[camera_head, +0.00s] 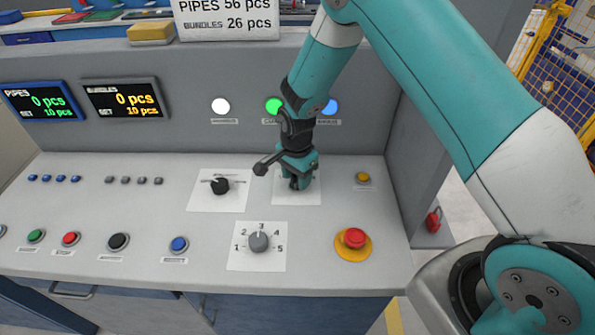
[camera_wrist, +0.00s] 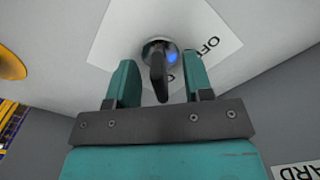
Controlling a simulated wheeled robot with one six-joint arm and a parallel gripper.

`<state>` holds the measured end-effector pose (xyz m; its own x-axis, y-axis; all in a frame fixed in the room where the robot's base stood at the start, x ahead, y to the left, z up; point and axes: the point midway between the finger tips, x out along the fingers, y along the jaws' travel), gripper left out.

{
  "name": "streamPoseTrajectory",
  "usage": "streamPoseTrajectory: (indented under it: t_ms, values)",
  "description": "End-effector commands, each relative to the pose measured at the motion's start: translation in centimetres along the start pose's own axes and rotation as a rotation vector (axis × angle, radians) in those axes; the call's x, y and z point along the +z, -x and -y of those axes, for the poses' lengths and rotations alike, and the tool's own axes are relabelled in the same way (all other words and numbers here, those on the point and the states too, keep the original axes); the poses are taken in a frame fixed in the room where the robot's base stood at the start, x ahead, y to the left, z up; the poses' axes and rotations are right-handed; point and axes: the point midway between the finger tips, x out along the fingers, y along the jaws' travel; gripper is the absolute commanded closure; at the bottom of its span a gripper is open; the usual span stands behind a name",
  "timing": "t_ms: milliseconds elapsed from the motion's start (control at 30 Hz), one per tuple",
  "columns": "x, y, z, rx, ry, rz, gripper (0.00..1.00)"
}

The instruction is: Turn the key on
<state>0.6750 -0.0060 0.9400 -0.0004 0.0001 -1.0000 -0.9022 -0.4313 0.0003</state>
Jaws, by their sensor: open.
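The key switch (camera_wrist: 158,75) is a dark key in a round metal collar on a white label plate (camera_wrist: 112,35). In the wrist view it sits between the two teal fingers of my gripper (camera_wrist: 160,82), which are apart with a gap on each side of the key. The letters "OFF" show on the plate to the right; another letter is partly covered by a finger. In the head view my gripper (camera_head: 299,184) points down over the plate (camera_head: 311,196) and hides the key there.
A black selector knob (camera_head: 220,186) is left of my gripper, and a grey numbered dial (camera_head: 259,241) is in front. A red emergency button (camera_head: 354,238) and a small yellow button (camera_head: 362,178) are to the right. The panel wall with lamps rises close behind.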

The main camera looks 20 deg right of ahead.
Motion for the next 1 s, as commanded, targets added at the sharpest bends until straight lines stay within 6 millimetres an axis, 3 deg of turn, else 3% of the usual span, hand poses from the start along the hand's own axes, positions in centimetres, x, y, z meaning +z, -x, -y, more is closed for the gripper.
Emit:
streamPoseTrajectory:
  t_ms: [367,1000]
  values:
    - [0.0,0.3,0.0,-0.001,0.0,0.0,0.53]
    - [0.0,6.8,0.0,-0.001,0.0,0.0,0.53]
